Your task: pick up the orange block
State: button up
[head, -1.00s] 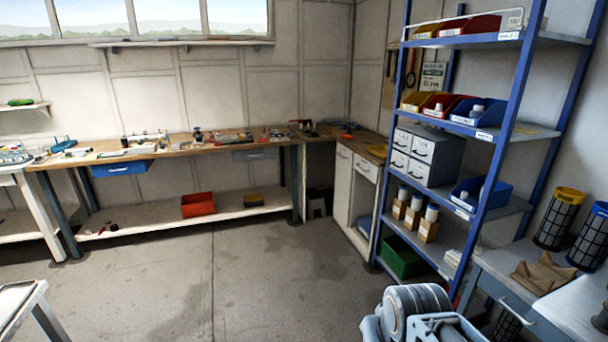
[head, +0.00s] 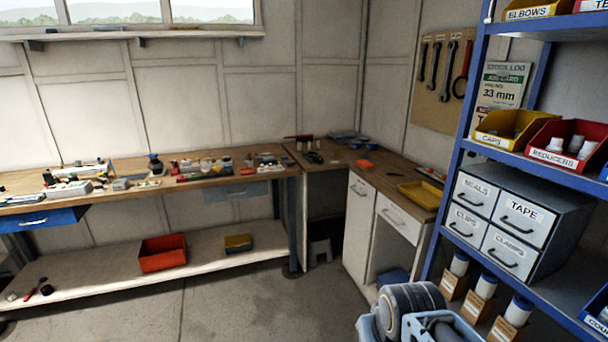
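A small orange block (head: 364,164) lies on the wooden corner bench top (head: 385,172), right of the corner, between dark items and a yellow tray. It is small and far off in the head view. Part of my arm shows at the bottom right of the view, well short of the bench. My gripper's fingertips cannot be made out, so its state is not shown.
A yellow tray (head: 420,194) lies right of the block. A blue shelving rack (head: 468,135) with bins and drawers stands close on the right. White cabinets (head: 358,220) are under the corner bench. The concrete floor (head: 255,308) ahead is clear.

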aim_at(364, 165)
jog(key=z, duration=0.05)
jog(key=i, duration=1.5)
jog(key=u, duration=0.8)
jog(key=i, duration=1.35)
jog(key=z, duration=0.6)
jog(key=i, duration=0.9)
jog(key=z, duration=1.3)
jog(key=i, duration=0.35)
jog(key=z, duration=0.2)
